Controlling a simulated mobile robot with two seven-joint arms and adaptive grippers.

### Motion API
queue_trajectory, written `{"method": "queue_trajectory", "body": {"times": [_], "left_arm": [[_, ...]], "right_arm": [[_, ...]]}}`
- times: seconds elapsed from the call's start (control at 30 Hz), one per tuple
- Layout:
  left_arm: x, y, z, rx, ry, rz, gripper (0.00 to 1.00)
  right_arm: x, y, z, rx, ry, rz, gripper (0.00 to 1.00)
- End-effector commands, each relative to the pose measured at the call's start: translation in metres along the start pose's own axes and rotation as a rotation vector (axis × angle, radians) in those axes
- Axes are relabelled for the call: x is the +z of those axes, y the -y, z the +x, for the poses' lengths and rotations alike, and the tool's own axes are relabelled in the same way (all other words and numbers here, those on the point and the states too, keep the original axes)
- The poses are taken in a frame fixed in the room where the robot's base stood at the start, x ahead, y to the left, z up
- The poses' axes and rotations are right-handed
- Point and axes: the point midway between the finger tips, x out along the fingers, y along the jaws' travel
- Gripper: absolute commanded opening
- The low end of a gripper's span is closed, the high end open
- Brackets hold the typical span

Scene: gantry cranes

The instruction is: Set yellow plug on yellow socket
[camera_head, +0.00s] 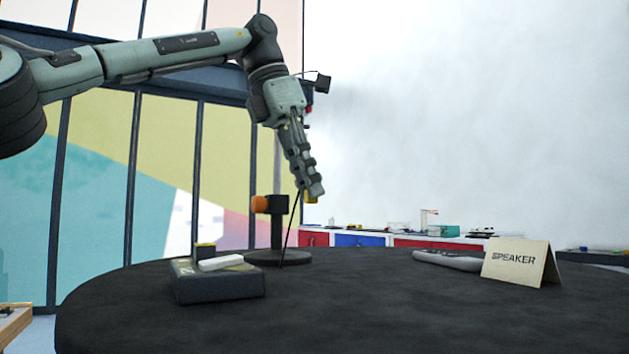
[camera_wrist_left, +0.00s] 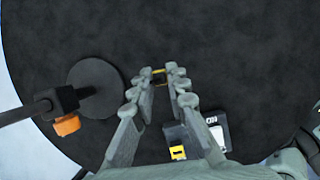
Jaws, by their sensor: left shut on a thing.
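My left gripper (camera_head: 316,192) is shut on the yellow plug (camera_head: 309,198) and holds it above the round black table. Only a little yellow shows at the fingertips. In the left wrist view the plug (camera_wrist_left: 167,71) sits between the fingertips of the gripper (camera_wrist_left: 168,78). A thin dark line, perhaps a cord, runs from the fingertips down toward the table. The yellow socket (camera_head: 205,249) appears to be the yellow and black piece on a dark box at the left. It also shows in the left wrist view (camera_wrist_left: 178,152), apart from the gripper. My right gripper is out of view.
The dark box (camera_head: 217,286) also carries a white piece (camera_head: 220,263). A black stand (camera_head: 277,231) with an orange knob (camera_head: 262,204) rises behind it, close to my left gripper. A grey device (camera_head: 447,260) and a SPEAKER card (camera_head: 515,260) lie right. The table's front middle is clear.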

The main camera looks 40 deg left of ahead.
Motion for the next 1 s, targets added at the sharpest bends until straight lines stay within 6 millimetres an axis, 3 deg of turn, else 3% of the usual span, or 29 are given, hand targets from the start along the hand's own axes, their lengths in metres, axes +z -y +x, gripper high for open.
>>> {"method": "queue_trajectory", "body": {"times": [1.0], "left_arm": [[-0.039,-0.003,-0.013,0.000,0.000,-0.001,0.00]], "right_arm": [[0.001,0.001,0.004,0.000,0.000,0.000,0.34]]}}
